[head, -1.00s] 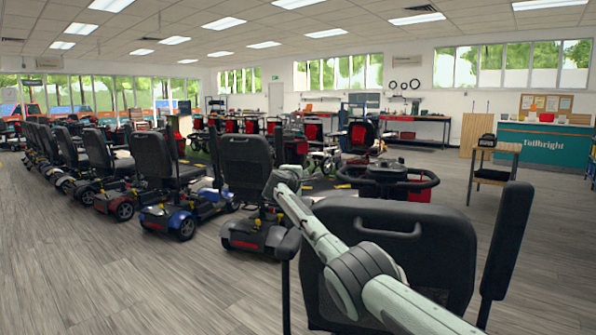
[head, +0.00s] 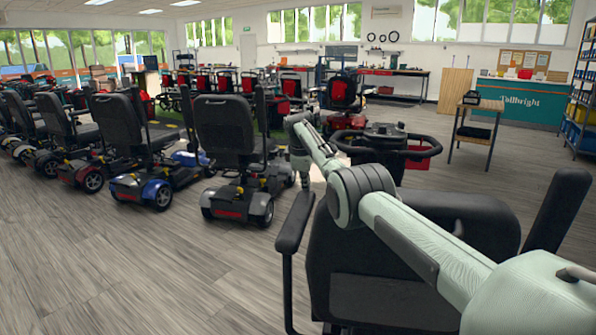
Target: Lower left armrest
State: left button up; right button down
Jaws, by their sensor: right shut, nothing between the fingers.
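The nearest scooter's black seat (head: 400,235) is seen from behind at the lower right. Its left armrest (head: 295,222) is a black pad on a thin post, lying roughly level and pointing forward, away from me. Its right armrest (head: 558,210) stands up, tilted outward. My right arm crosses over the seat back. My right gripper (head: 304,183) hangs down just beyond the front end of the left armrest; it is small, shut and empty. I cannot tell whether it touches the pad. My left gripper is out of view.
The scooter's tiller and handlebar (head: 390,143) are ahead of the seat. Another scooter (head: 228,135) stands to the left, with a row of scooters beyond. A small wooden table (head: 478,125) is at the right. Grey floor is clear at the lower left.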

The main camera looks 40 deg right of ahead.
jog(key=shift+s+d+f, duration=0.15)
jog(key=shift+d+f, duration=0.05)
jog(key=shift+f, duration=0.1)
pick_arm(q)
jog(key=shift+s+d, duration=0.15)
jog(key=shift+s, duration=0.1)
pick_arm(e)
jog(key=shift+f, duration=0.25)
